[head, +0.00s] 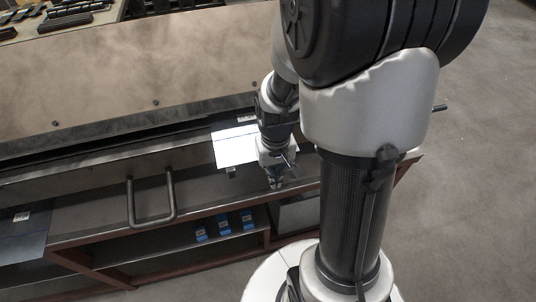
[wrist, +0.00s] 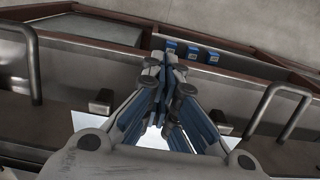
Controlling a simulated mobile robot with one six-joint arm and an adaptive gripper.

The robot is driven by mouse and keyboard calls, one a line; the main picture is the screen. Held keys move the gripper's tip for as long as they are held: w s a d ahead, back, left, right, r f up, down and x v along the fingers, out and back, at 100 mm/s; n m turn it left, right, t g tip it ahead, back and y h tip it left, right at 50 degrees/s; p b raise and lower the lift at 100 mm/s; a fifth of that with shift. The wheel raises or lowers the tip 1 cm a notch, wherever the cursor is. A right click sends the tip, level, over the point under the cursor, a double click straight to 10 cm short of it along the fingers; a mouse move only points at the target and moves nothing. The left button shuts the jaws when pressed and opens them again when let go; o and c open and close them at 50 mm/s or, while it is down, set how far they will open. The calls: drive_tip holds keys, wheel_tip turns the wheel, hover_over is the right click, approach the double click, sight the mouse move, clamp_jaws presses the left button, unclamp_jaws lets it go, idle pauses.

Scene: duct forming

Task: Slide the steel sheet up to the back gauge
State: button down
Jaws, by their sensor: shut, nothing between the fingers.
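The steel sheet (head: 233,148) is a bright, pale rectangle lying flat on the machine bed, just left of my gripper. My gripper (head: 277,184) points down near the front edge of the bed, on the near right side of the sheet. Its fingers (wrist: 166,62) are shut together and hold nothing. I cannot tell whether they touch the sheet. I cannot pick out the back gauge for certain.
A U-shaped handle (head: 151,222) stands at the bed's front left; another handle (wrist: 279,92) shows in the wrist view. Small blue boxes (head: 224,225) sit on the shelf below. A broad brown panel (head: 150,60) lies behind the bed. Open floor (head: 480,190) is at right.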

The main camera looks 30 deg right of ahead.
drive_tip(key=shift+w+d, duration=0.3)
drive_tip(key=shift+w, duration=0.7)
drive_tip(key=shift+w+d, duration=0.25)
drive_tip(key=shift+w, duration=0.7)
drive_tip(key=w, duration=0.2)
drive_tip(key=w+d, duration=0.1)
drive_tip(key=w, duration=0.2)
drive_tip(key=w+d+p, duration=0.1)
drive_tip(key=w, duration=0.1)
drive_tip(key=shift+w+f, duration=0.1)
drive_tip(key=shift+w, duration=0.2)
drive_tip(key=shift+s, duration=0.15)
